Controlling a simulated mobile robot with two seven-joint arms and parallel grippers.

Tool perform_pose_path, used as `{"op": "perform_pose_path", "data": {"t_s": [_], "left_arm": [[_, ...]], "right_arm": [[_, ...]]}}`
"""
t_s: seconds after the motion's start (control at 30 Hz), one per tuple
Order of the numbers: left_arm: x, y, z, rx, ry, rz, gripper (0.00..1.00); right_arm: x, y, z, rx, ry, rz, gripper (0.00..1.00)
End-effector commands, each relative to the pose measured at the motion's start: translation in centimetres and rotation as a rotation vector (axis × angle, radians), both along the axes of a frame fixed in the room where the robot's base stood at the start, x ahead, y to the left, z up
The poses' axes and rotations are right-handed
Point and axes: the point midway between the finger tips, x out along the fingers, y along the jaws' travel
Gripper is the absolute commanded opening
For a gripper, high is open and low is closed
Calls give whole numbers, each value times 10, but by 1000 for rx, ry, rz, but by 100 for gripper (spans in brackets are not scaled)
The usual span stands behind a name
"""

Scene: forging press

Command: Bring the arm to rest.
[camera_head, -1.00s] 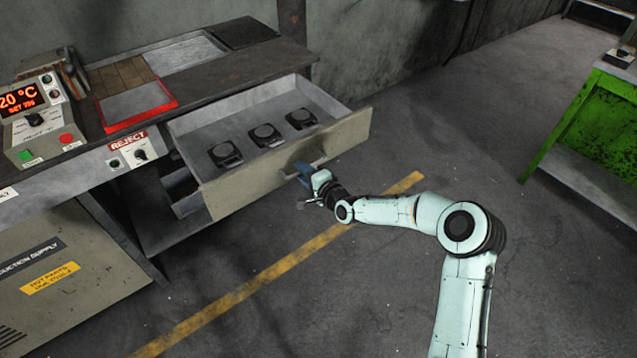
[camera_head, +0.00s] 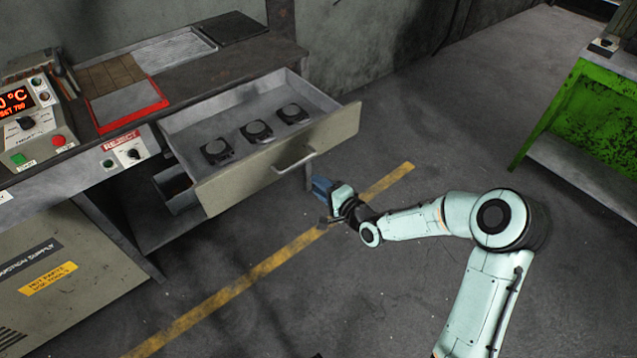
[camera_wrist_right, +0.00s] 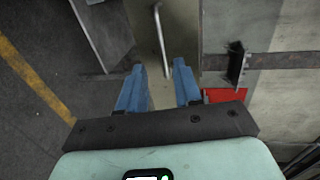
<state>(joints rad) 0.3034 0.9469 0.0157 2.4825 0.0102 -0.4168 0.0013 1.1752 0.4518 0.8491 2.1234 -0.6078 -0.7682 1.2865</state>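My right arm (camera_head: 415,222) reaches in from the lower right in the head view. My right gripper (camera_head: 322,187) is off the front of the pulled-out drawer (camera_head: 255,170), to the right of and below its handle (camera_head: 296,160), with a gap between them. In the right wrist view its two blue fingers (camera_wrist_right: 160,85) are apart with nothing between them. The handle also shows there (camera_wrist_right: 161,42), beyond the fingertips. My left gripper is in neither view.
The drawer stands open with three dark round-topped parts (camera_head: 256,131) in it. The bench (camera_head: 225,75) carries a red-edged tray (camera_head: 128,105) and a control box (camera_head: 32,128). A green table (camera_head: 590,115) stands at right. The floor between is clear.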

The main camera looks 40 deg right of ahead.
Motion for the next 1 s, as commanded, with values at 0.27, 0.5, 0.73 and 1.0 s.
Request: {"op": "perform_pose_path", "data": {"t_s": [0.27,0.5,0.73,1.0], "left_arm": [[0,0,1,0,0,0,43],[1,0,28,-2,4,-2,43],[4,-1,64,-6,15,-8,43],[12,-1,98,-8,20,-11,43]], "right_arm": [[0,1,-2,-1,7,2,34],[-30,58,-75,-75,248,117,34],[-135,160,-171,-266,639,482,34],[-282,214,-204,-495,950,985,34]]}}
